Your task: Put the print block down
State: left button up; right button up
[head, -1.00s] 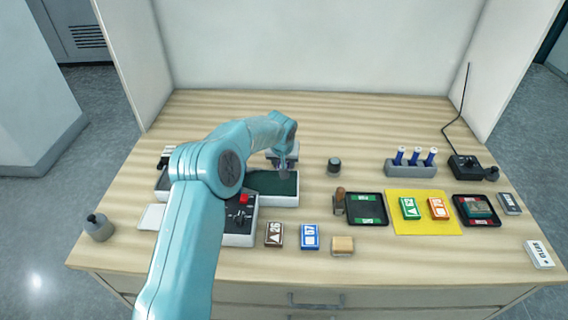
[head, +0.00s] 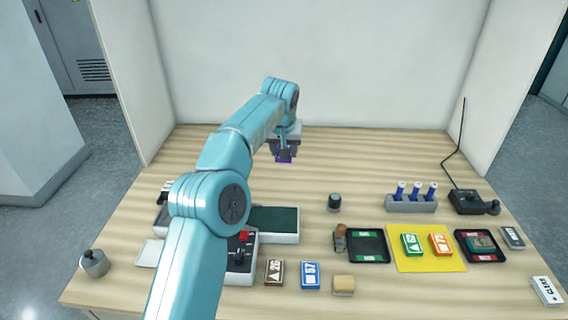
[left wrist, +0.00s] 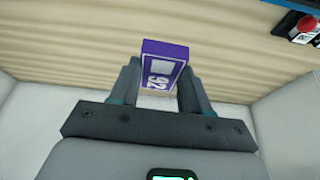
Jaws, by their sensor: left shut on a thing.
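My left gripper (head: 284,156) is shut on a purple print block. In the left wrist view the block (left wrist: 163,66) sits between the two fingers, with a white square and white digits on its face. In the head view only a small purple part of the block (head: 284,160) shows below the gripper. The gripper holds it up over the back of the table, behind the dark green pad (head: 273,222); the gap to the table is hard to judge. My right gripper is not in view.
Brown (head: 274,271) and blue (head: 311,274) blocks lie at the front. A yellow mat (head: 428,264) carries green (head: 411,244) and orange (head: 441,245) blocks, between black trays (head: 368,258) (head: 492,258). A marker rack (head: 412,206) stands behind. The back middle of the table is clear.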

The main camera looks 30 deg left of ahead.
pick_arm(q)
jog(key=shift+r, duration=0.85)
jog(key=shift+d+r, duration=0.25)
jog(key=shift+d, duration=0.1)
jog(key=shift+w+d+r, duration=0.1)
jog(key=shift+d+r, duration=0.1)
jog(key=shift+r, duration=0.25)
jog(key=shift+w+d+r, duration=0.1)
jog(key=shift+d+r, duration=0.1)
jog(key=shift+r, duration=0.25)
jog(key=shift+s+d+r+m, duration=0.3)
jog(key=shift+d+r, duration=0.25)
jog(key=shift+r, duration=0.2)
jog(key=s+d+f+m+h, duration=0.1)
jog(key=s+d+f+m, duration=0.15)
jog(key=s+d, duration=0.55)
jog(key=s+d+f+m+h, duration=0.1)
jog(key=s+d+f+m, duration=0.2)
jog(key=s+d+f, duration=0.6)
jog(key=w+a+r+n+y, duration=0.1)
jog(key=w+a+r+n, duration=0.2)
jog(key=w, duration=0.6)
jog(key=w+a+r+n+y+p, duration=0.1)
jog(key=w+a+r+n, duration=0.2)
jog(key=w+a+r, duration=0.5)
jog(key=shift+w+a+r+p, duration=0.25)
jog(key=shift+w+r+p, duration=0.05)
jog(key=shift+w+r, duration=0.45)
